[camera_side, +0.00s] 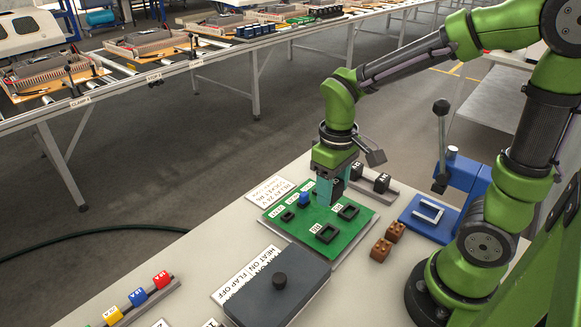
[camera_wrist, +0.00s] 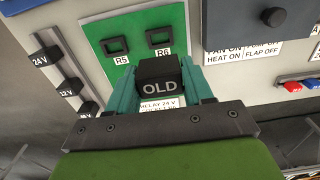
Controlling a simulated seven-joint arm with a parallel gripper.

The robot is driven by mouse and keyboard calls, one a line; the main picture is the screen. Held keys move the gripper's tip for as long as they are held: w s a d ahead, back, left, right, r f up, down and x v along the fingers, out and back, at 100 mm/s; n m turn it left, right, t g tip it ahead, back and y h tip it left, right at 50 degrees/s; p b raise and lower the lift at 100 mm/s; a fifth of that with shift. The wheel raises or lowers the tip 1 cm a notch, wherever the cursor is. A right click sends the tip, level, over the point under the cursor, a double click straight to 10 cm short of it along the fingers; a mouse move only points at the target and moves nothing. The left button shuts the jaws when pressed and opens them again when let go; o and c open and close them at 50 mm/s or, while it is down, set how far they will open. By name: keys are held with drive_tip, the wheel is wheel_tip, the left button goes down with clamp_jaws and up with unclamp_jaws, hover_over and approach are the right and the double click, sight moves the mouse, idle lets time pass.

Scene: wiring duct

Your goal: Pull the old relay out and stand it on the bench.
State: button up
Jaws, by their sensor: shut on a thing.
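The old relay (camera_wrist: 160,72) is a black block marked OLD, held between my teal fingers in the wrist view. My gripper (camera_wrist: 160,88) is shut on its two sides. In the side view my gripper (camera_side: 328,193) points down over the back part of the green board (camera_side: 312,245), and the relay is mostly hidden by the fingers. Whether the relay's base is in a socket or clear of it is hidden. Empty black sockets R5 (camera_wrist: 116,45) and R6 (camera_wrist: 158,36) show on the board in the wrist view.
A small blue part (camera_side: 305,198) sits on the board near my fingers. A rail with black blocks (camera_side: 381,182) is behind it. Brown blocks (camera_side: 381,249) and a blue lever fixture (camera_side: 450,200) stand right. A grey knobbed box (camera_side: 278,285) is in front. Bare bench lies lower right.

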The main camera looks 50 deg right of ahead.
drive_tip(key=shift+r, duration=2)
drive_tip(key=shift+a+f, duration=0.1)
drive_tip(key=shift+a, duration=0.05)
drive_tip(key=w+a+f, duration=0.3)
drive_tip(key=w+a, duration=0.5)
drive_tip(key=w, duration=0.1)
drive_tip(key=w+a+f, duration=0.3)
drive_tip(key=w+a, duration=0.5)
drive_tip(key=w, duration=0.1)
wheel_tip(320, 180, down, 10)
drive_tip(key=shift+w+f, duration=0.1)
